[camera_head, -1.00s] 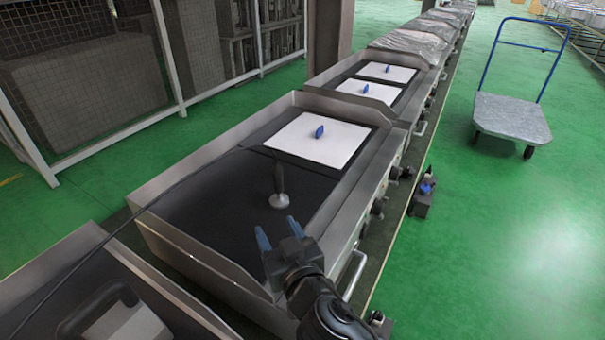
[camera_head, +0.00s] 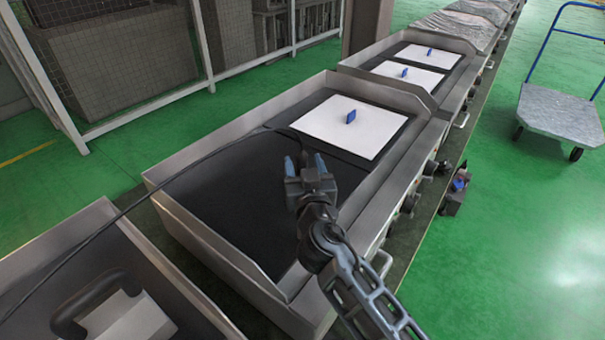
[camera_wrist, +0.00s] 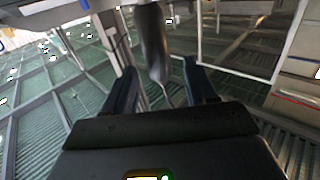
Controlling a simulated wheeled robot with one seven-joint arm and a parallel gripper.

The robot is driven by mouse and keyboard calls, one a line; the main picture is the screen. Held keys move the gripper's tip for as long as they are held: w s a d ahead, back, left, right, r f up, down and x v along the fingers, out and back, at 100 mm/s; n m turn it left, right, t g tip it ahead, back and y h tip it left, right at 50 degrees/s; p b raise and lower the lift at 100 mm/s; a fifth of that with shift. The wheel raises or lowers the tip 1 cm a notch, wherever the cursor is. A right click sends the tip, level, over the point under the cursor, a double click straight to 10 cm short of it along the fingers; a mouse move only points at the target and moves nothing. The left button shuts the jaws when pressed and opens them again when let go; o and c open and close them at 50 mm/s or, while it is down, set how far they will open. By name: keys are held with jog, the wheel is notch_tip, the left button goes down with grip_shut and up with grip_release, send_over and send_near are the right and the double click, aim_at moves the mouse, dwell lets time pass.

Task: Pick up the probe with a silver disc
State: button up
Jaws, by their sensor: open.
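My gripper (camera_head: 305,163) is open above the dark heating plate (camera_head: 225,195) of the near metal unit, its two blue fingers pointing away from the head camera. The probe's silver disc and most of its body are hidden behind my gripper in the head view. The dark probe handle (camera_wrist: 152,45) shows in the wrist view, tapering to a thin end. In that view it appears between the two finger lines; whether it touches either finger cannot be told. A black cable (camera_head: 150,190) runs across the unit toward the gripper area.
A white square panel with a blue knob (camera_head: 350,116) lies on the unit's far part. Raised metal walls (camera_head: 215,240) edge the unit. Another unit with a dark-handled object (camera_head: 95,300) stands front left. A cart (camera_head: 560,110) stands far right.

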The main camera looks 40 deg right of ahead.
jog(key=shift+x, duration=1.45)
jog(key=shift+c, duration=0.2)
grip_shut()
